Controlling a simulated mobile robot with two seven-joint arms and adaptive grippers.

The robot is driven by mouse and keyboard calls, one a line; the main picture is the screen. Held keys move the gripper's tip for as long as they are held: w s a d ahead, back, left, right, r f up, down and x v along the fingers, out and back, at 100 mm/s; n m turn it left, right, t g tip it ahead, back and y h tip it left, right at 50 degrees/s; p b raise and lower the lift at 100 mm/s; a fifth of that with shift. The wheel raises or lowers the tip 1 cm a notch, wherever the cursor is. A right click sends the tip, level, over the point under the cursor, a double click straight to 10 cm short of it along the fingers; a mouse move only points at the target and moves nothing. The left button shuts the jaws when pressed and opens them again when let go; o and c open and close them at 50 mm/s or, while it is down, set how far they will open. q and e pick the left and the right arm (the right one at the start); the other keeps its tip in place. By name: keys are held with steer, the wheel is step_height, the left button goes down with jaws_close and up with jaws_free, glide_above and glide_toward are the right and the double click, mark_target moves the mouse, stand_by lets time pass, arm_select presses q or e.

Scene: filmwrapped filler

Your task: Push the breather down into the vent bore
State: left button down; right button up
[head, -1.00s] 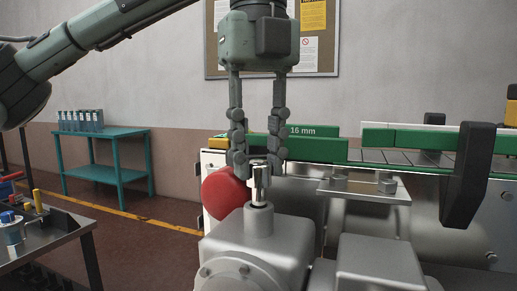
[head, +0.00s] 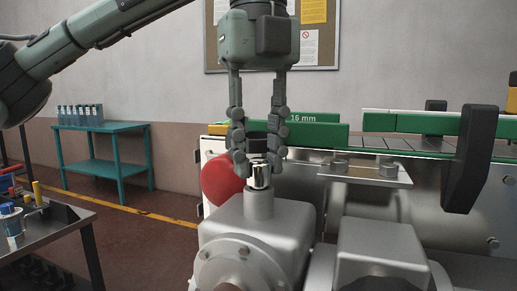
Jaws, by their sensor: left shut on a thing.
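The breather (head: 261,176) is a small shiny metal cylinder with a dark upper part, upright between the fingertips of my left gripper (head: 258,160). My left gripper points straight down and is shut on the breather. The breather's lower end meets the top of the round boss (head: 259,205) on the grey metal housing (head: 255,240). The vent bore is hidden under the breather, so its depth in the bore cannot be told. My right gripper is not in view.
A red round part (head: 220,181) sits behind the boss on the left. A conveyor with green rails (head: 410,124) and a black bracket (head: 470,158) stand at the right. A metal bench (head: 75,225) is at left and a teal table (head: 120,128) behind.

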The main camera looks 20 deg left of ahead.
arm_select(q)
steer(key=shift+f, duration=0.35)
stand_by(0.7)
steer(key=c, duration=1.2)
jaws_free()
steer(key=shift+o, duration=0.2)
step_height(320, 180, up, 12)
